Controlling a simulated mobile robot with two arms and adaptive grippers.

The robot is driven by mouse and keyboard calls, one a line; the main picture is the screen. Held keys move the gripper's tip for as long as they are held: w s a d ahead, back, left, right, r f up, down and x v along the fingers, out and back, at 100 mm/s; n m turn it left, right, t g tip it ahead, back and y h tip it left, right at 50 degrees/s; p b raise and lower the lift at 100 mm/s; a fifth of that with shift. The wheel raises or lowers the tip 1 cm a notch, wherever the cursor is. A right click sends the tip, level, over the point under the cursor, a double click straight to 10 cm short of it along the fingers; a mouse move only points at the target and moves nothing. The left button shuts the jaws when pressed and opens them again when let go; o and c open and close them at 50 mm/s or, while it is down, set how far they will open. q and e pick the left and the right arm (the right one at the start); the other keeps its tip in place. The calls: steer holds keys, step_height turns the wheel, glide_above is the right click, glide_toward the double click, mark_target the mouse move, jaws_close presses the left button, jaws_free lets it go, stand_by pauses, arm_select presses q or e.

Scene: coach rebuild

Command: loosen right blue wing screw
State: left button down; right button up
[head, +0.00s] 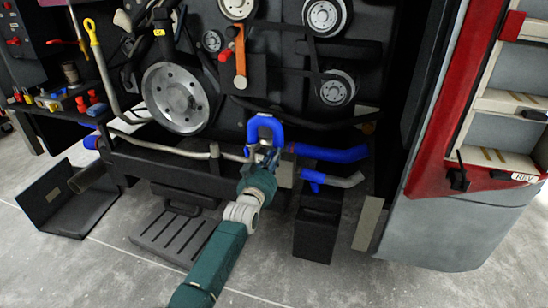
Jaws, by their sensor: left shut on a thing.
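A bright blue, upside-down-U-shaped part (265,122) stands at the lower middle of the engine bay. My left gripper (266,154), on its teal arm reaching up from the bottom, is at the lower open end of this part. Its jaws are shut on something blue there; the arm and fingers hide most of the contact. I cannot tell whether this is the right blue wing screw. A smaller blue piece with a tab (313,178) sits right of the gripper, on the end of a grey pipe, apart from the gripper. My right gripper is not in view.
A thick blue hose (335,154) runs right of the gripper. Pulleys (176,98) and belts fill the bay above. A dark slatted step (175,238) and a black box (316,233) are below. A red-edged open panel (440,150) bounds the right. Floor is clear in front.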

arm_select(q)
steer(key=shift+f, duration=0.2)
stand_by(0.3)
steer(key=c, duration=2)
jaws_free()
steer(key=shift+c, duration=0.2)
steer(key=shift+s+r, duration=0.1)
steer(key=v, duration=1.2)
